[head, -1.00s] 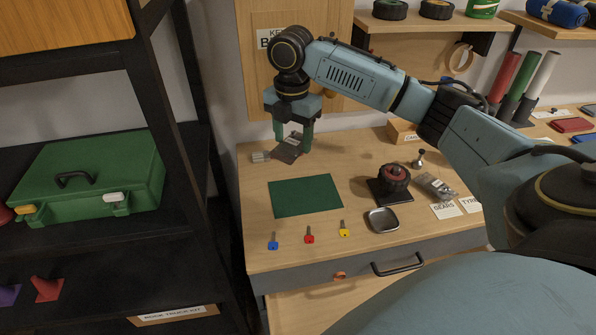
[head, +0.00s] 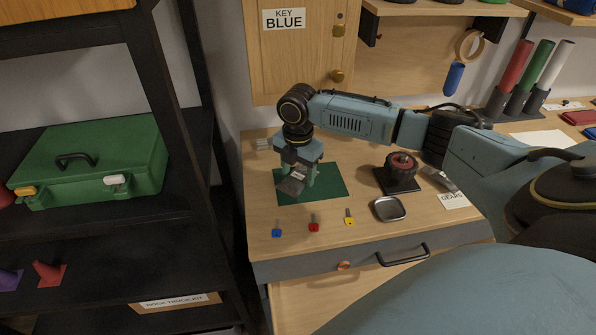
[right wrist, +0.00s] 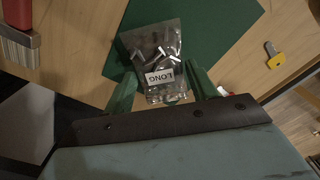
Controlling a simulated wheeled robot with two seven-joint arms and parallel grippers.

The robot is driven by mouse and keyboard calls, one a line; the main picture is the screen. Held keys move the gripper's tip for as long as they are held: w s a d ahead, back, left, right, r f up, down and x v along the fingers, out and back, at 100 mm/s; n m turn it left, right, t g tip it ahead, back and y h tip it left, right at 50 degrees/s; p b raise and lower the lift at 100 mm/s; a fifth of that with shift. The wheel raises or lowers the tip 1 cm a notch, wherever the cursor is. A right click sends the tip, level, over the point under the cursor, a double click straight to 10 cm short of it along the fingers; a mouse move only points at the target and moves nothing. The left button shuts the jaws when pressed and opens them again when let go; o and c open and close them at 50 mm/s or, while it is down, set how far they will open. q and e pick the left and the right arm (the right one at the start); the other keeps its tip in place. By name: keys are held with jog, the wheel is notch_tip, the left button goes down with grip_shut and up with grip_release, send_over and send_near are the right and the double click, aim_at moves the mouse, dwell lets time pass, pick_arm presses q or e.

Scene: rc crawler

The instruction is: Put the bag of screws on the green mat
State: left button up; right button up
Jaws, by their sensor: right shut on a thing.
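My right gripper (head: 297,178) is shut on a clear bag of screws (head: 289,187). In the right wrist view the bag (right wrist: 152,50) shows grey screws and a label reading LONG, with the green fingers (right wrist: 162,90) on either side of its near end. The green mat (head: 328,184) lies flat on the bench, partly hidden by the gripper. The bag is over the left part of the mat, near its front edge; whether it touches the mat I cannot tell. The mat also shows behind the bag in the right wrist view (right wrist: 215,28). My left gripper is out of view.
Blue (head: 277,229), red (head: 313,222) and yellow (head: 349,216) keys lie in front of the mat. A metal dish (head: 389,208) and a wheel on a dark stand (head: 400,172) are to its right. A brush-like thing (right wrist: 20,35) lies left of the mat.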

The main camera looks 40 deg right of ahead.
aim_at(298, 176)
jog(key=o, duration=1)
notch_tip(298, 176, up, 12)
jog(key=shift+r+p, duration=0.1)
jog(key=shift+p, duration=0.75)
